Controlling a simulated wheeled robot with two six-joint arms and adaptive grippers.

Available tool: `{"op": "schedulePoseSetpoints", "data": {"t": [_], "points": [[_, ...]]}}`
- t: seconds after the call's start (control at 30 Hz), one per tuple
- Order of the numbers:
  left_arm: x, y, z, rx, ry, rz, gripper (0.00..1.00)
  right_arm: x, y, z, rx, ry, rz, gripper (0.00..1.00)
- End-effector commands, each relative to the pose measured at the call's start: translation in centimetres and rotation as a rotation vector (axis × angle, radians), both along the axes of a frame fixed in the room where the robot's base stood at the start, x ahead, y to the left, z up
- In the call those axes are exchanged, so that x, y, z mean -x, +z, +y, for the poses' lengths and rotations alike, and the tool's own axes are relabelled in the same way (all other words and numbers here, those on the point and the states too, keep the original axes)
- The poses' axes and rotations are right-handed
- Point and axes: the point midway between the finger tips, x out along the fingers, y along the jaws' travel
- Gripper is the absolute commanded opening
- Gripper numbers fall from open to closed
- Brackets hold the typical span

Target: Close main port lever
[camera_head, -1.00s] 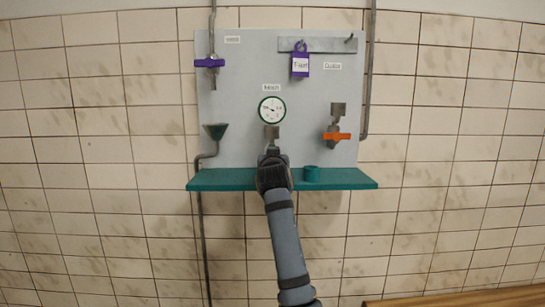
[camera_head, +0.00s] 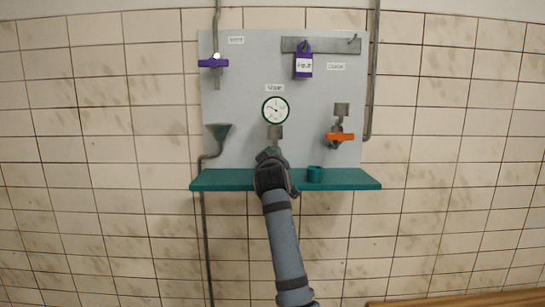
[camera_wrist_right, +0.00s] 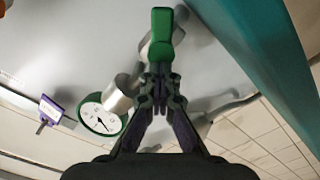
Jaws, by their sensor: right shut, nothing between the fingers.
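The main port lever has a green handle (camera_wrist_right: 163,35) that shows in the right wrist view, on a grey metal valve below the round gauge (camera_head: 275,110). The gauge also shows in the right wrist view (camera_wrist_right: 102,118). My right gripper (camera_head: 270,158) is in front of the valve in the head view and hides most of the lever. In the right wrist view its fingertips (camera_wrist_right: 160,72) are together and empty, just beside the handle's lower end. I cannot tell whether they touch it. My left gripper is not in view.
A purple padlock (camera_head: 303,66) hangs above.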

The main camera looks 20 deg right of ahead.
Motion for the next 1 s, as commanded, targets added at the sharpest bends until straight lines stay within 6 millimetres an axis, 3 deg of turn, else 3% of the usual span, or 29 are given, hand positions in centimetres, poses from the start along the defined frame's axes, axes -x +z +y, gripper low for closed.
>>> {"op": "schedulePoseSetpoints", "data": {"t": [0.4,1.0], "points": [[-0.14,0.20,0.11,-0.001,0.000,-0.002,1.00,-0.09,-0.20,0.14,0.367,-0.007,0.100,0.00],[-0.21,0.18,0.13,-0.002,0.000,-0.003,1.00,-0.12,-0.43,0.13,0.379,-0.006,0.109,0.00]]}}
